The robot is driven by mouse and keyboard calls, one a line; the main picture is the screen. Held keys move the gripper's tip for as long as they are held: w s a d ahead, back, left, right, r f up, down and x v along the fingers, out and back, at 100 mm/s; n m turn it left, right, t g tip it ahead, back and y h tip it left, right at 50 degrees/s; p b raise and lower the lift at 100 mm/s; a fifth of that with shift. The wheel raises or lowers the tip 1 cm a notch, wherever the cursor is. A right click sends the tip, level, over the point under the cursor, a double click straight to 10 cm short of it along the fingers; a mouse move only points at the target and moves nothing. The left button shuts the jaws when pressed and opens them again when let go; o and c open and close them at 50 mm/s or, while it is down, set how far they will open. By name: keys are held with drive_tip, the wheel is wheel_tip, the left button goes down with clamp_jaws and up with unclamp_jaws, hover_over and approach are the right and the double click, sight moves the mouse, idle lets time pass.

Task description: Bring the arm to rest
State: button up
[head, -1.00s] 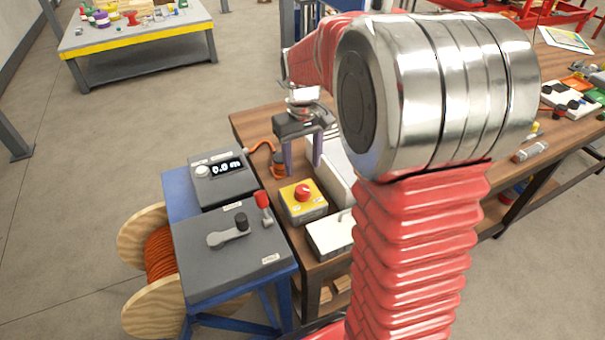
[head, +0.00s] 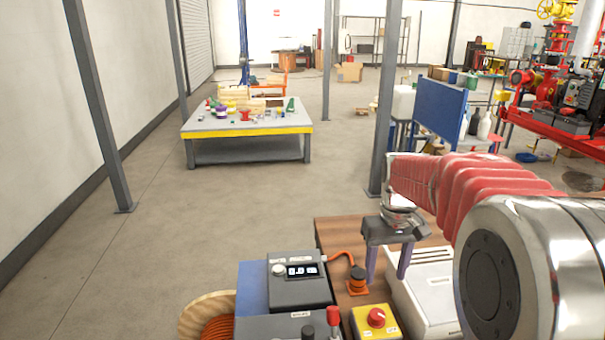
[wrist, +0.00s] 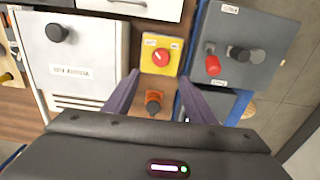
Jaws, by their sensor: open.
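My gripper (head: 387,264) hangs at the end of my red arm over the wooden bench (head: 330,236) in the head view. Its two purple fingers point down and are spread apart, with nothing between them. In the wrist view my gripper (wrist: 160,92) shows its fingers on either side of an orange connector (wrist: 153,101), which lies below them. The connector (head: 357,279) also shows in the head view, with an orange cable running from it toward the grey display box (head: 299,285). I cannot tell the exact height of the fingertips above the bench.
A yellow box with a red knob (head: 376,319) and a white box (head: 425,290) stand close to my gripper. A grey panel with levers (wrist: 240,45) is beside them, and a cable reel (head: 207,315) stands at left. Open floor (head: 150,240) lies left of the bench.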

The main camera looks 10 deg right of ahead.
drive_tip(key=s+a+r+t, duration=0.2)
drive_tip(key=s+a, duration=0.3)
drive_tip(key=s, duration=0.5)
drive_tip(key=s+a+r+t, duration=0.2)
drive_tip(key=s+a, duration=0.3)
drive_tip(key=s, duration=0.5)
drive_tip(key=shift+s+a+r+t, duration=0.25)
drive_tip(key=shift+a+r+t, duration=0.1)
drive_tip(key=shift+t, duration=0.35)
drive_tip(key=shift+c, duration=0.2)
drive_tip(key=shift+d, duration=0.15)
drive_tip(key=c, duration=0.5)
drive_tip(key=shift+o, duration=0.2)
drive_tip(key=shift+d, duration=0.15)
